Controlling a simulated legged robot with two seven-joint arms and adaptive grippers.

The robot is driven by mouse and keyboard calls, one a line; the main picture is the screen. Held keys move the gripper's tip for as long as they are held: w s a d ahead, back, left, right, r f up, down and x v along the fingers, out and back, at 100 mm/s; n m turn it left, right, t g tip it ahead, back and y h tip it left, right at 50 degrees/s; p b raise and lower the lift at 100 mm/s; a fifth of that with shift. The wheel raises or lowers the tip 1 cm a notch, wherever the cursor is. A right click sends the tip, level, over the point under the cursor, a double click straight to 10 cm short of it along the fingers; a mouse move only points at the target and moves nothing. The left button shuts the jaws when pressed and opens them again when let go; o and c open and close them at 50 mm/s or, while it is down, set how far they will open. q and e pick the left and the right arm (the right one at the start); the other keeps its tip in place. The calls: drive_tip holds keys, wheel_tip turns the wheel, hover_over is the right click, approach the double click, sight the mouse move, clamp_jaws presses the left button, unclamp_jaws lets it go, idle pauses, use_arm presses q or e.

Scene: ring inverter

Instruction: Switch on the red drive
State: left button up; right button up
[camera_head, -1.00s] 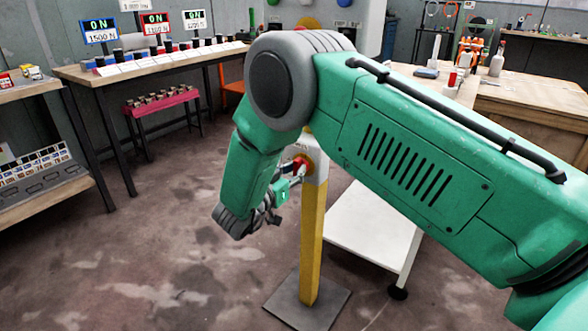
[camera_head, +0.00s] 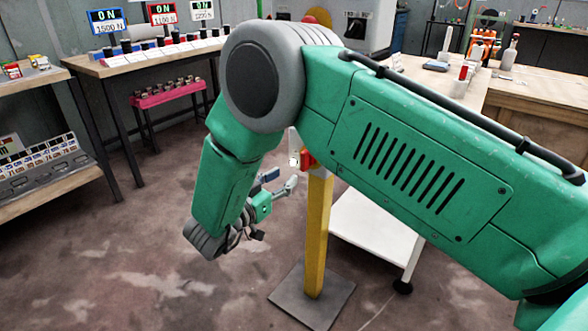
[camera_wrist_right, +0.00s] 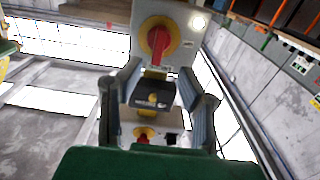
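The red-framed display (camera_head: 161,13) on the back left bench reads ON. A grey switch box (camera_head: 295,144) sits atop a yellow post (camera_head: 316,235) and is mostly hidden behind my right arm. In the wrist view the box (camera_wrist_right: 196,47) bears a red rotary handle (camera_wrist_right: 158,42) on a yellow disc, the handle standing roughly upright in the picture. My right gripper (camera_head: 279,181) is open and empty, left of the post and apart from the handle. In the wrist view its fingers (camera_wrist_right: 160,76) are spread below the handle. My left gripper is not in view.
Blue-framed (camera_head: 106,20) and white-framed (camera_head: 199,13) displays also show ON. A black and yellow unit (camera_wrist_right: 152,95) shows between the fingers in the wrist view. The post stands on a dark base plate (camera_head: 311,299). A white low table (camera_head: 370,225) is right of it.

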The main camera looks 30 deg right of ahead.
drive_tip(key=shift+v, duration=1.7)
drive_tip(key=shift+f, duration=0.1)
drive_tip(key=s+d+f+n+t+y+p, duration=0.3)
drive_tip(key=s+f+n+y+p, duration=0.35)
drive_tip(key=f+n+y, duration=0.4)
drive_tip(key=s+f+n+g+y+p, duration=0.1)
drive_tip(key=s+f+n+g+y, duration=0.1)
drive_tip(key=s, duration=1.2)
drive_tip(key=s+f+n+g+y+p, duration=0.1)
drive_tip(key=s+g+y, duration=0.3)
drive_tip(key=s, duration=1)
drive_tip(key=a+g+p, duration=0.1)
drive_tip(key=g, duration=0.2)
drive_tip(key=shift+f+n, duration=0.35)
drive_tip(key=shift+f, duration=0.05)
